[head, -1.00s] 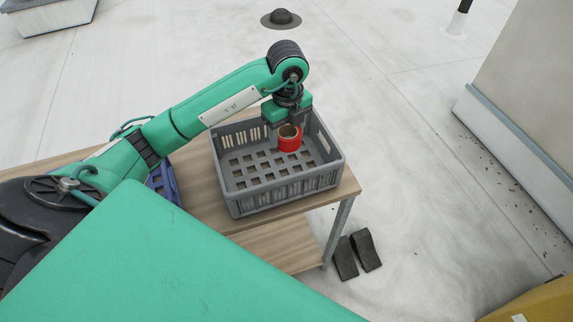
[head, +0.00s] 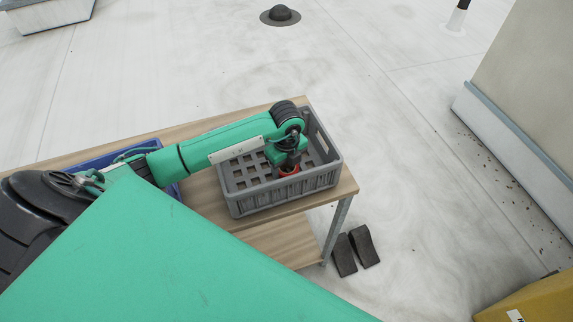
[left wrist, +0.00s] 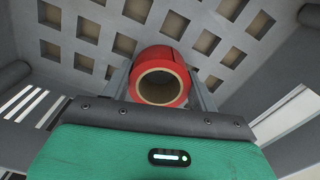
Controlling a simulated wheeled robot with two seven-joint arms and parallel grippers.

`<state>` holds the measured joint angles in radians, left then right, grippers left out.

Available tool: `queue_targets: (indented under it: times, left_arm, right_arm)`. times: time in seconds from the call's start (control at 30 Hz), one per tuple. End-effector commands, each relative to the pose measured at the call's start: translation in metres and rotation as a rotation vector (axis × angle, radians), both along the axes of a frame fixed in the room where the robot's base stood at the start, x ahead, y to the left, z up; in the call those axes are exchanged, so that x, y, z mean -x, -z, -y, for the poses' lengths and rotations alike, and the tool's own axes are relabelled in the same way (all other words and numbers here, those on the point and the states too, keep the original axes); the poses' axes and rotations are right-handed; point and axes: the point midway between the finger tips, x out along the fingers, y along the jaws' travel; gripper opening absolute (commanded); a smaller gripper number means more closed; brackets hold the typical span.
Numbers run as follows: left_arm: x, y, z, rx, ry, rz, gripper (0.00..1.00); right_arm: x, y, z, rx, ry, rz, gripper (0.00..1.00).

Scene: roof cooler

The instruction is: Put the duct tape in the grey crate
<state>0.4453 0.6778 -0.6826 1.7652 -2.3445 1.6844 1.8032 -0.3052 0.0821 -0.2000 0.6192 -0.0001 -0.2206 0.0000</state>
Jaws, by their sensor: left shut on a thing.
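The grey crate (head: 284,197) stands on the wooden table at its right end. The red duct tape (head: 289,171) is inside the crate, low down near its right part, mostly hidden by my arm in the head view. In the left wrist view the duct tape (left wrist: 160,80) sits between the fingers, with the crate's slotted floor (left wrist: 85,30) behind it. My left gripper (left wrist: 160,88) is shut on the duct tape. Whether the tape touches the crate floor I cannot tell. My right gripper is not in view.
A blue crate (head: 100,158) stands on the wooden table (head: 205,198) to the left, partly behind my arm. Two dark wedges (head: 353,250) lie on the roof floor beside the table. The crate's walls surround my left gripper closely.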

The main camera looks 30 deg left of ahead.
Motion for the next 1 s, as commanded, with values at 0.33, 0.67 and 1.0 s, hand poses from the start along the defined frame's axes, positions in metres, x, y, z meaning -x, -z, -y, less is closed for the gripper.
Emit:
queue_targets:
  times: [0.33,0.67,1.0]
  left_arm:
    - [0.0,0.002,0.0,0.0,0.0,0.0,0.81]
    - [0.0,-0.001,0.0,0.0,0.0,0.0,0.81]
    - [-0.002,-0.056,0.0,0.0,0.002,0.007,0.81]
  right_arm:
    - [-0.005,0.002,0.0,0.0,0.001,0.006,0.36]
    - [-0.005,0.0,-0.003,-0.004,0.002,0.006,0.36]
    - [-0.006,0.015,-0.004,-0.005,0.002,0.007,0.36]
